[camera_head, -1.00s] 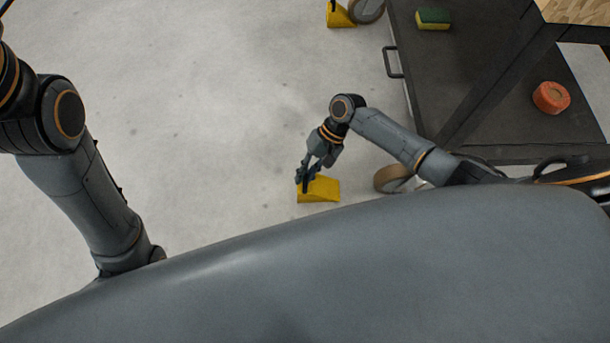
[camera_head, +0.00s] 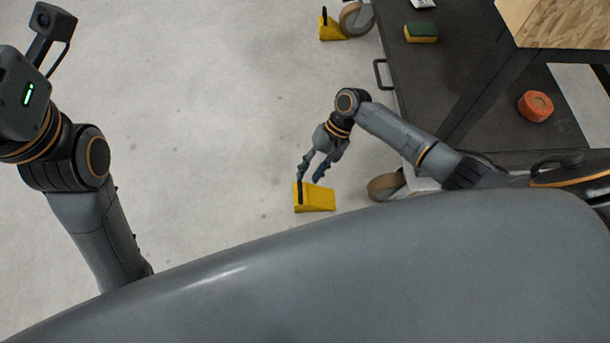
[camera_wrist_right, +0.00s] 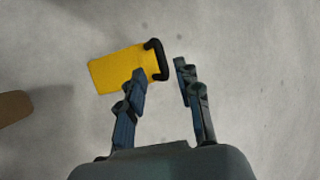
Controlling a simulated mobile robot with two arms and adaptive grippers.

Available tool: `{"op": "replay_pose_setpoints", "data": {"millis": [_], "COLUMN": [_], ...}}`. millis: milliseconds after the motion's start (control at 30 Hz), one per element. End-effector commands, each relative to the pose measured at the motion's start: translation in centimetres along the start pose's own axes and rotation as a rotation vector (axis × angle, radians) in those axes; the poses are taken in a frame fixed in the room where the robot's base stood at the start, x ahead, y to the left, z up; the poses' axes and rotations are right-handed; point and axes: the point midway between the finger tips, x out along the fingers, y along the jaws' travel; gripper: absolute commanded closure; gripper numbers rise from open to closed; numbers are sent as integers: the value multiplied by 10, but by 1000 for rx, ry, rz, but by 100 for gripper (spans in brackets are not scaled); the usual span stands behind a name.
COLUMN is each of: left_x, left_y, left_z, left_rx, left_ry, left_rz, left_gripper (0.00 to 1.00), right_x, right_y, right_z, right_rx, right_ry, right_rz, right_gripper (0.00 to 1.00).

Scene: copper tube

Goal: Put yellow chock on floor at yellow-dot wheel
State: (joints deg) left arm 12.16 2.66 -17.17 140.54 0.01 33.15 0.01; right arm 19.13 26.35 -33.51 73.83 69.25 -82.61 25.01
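A yellow chock (camera_head: 318,201) with a black handle lies on the floor, to the left of a brown caster wheel (camera_head: 384,187) of the cart and apart from it. It also shows in the right wrist view (camera_wrist_right: 115,70), its black handle (camera_wrist_right: 160,58) nearest my fingers. My right gripper (camera_head: 312,176) is open and empty at the handle end of the chock; its spread fingers also show in the right wrist view (camera_wrist_right: 161,78). No yellow dot can be made out on the wheel. My left arm is at the left, but its fingers are out of view.
A second yellow chock (camera_head: 331,29) stands by another caster wheel (camera_head: 357,17). The dark cart (camera_head: 450,75) at the right carries a sponge (camera_head: 421,33) and an orange roll (camera_head: 535,106). The floor to the left is clear.

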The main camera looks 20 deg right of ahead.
Motion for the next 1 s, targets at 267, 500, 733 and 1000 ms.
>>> {"op": "replay_pose_setpoints", "data": {"millis": [267,500,733,1000], "left_x": [-5,-6,-5,-5], "left_y": [-2,-1,-1,-1], "left_z": [4,3,3,3], "left_rx": [-4,-4,-5,-5], "left_ry": [-30,-30,-30,-29], "left_rz": [-12,-12,-12,-12], "left_gripper": [100,100,100,100], "right_x": [-19,-18,-65,-266], "right_y": [0,-13,-136,-312], "right_z": [0,-9,-72,-42], "right_rx": [0,-38,-363,-792], "right_ry": [1,56,579,1477], "right_rz": [0,-14,-157,-439], "right_gripper": [66,66,66,66]}}
